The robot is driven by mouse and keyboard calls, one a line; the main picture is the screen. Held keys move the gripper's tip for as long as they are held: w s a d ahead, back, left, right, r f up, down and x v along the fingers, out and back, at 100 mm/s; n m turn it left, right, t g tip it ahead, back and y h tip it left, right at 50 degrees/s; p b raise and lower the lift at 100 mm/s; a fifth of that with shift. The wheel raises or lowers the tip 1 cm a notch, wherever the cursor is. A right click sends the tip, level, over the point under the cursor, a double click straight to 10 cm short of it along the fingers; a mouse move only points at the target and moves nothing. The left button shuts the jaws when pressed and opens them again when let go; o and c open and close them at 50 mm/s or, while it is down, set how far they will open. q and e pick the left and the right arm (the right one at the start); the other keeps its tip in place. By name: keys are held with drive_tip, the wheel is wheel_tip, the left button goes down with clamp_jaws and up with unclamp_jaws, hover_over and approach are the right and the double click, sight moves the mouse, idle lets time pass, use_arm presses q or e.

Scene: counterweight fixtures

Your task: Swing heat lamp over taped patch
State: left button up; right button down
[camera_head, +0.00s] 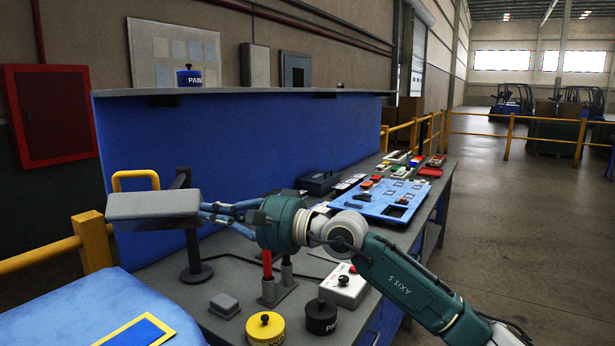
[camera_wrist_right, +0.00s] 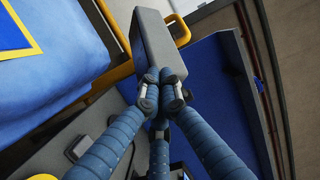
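The heat lamp has a grey box-shaped head (camera_head: 153,205) on a dark post with a round base on the bench. The head also shows in the right wrist view (camera_wrist_right: 158,45). My right gripper (camera_head: 204,211) reaches in from the right. Its blue fingers are drawn together, with their tips (camera_wrist_right: 161,84) against the near end of the lamp head; I see no part of the head clearly between them. The taped patch (camera_head: 138,332), a blue rectangle with a yellow border, lies on the blue surface at lower left. The lamp head is behind and above it. My left gripper is not in view.
A yellow rail (camera_head: 93,240) stands beside the lamp. Yellow (camera_head: 265,328) and black (camera_head: 321,316) weights and a white button box (camera_head: 342,285) sit on the bench below my right arm. A blue board (camera_head: 380,200) with parts lies farther along.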

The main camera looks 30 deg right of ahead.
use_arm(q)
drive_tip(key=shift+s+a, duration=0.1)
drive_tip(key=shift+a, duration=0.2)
use_arm(e)
drive_tip(key=v, duration=1.2)
